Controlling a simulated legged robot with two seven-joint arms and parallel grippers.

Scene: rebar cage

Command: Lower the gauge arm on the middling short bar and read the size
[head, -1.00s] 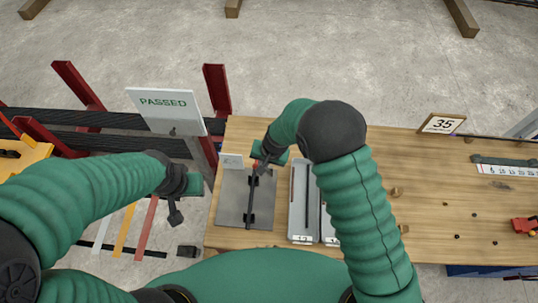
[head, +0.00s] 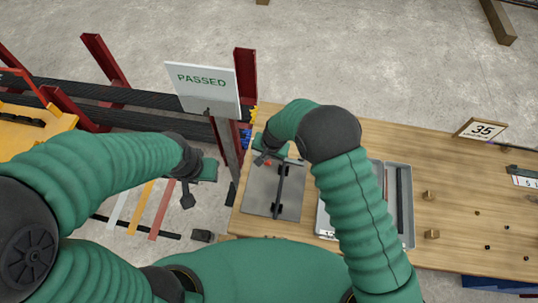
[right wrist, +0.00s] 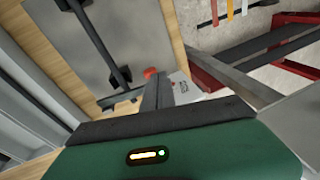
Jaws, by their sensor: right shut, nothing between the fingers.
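A flat grey gauge plate (head: 258,196) lies on the wooden bench, with a dark short bar (head: 281,188) resting across two black supports. In the right wrist view the bar (right wrist: 88,38) runs over the plate. A red knob (right wrist: 150,72) sits by a dark piece (right wrist: 120,98) at the plate's far end; I cannot tell how the gauge arm is set. My right gripper (head: 264,158) is shut and empty at that end, its fingers (right wrist: 160,88) beside the knob; contact is unclear. My left gripper (head: 187,198) hangs left of the bench; its opening is unclear.
A grey compartment tray (head: 411,220) with bars is partly hidden behind my right arm. A "PASSED" sign (head: 204,88) stands by a red-posted rack (head: 246,85) at left.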

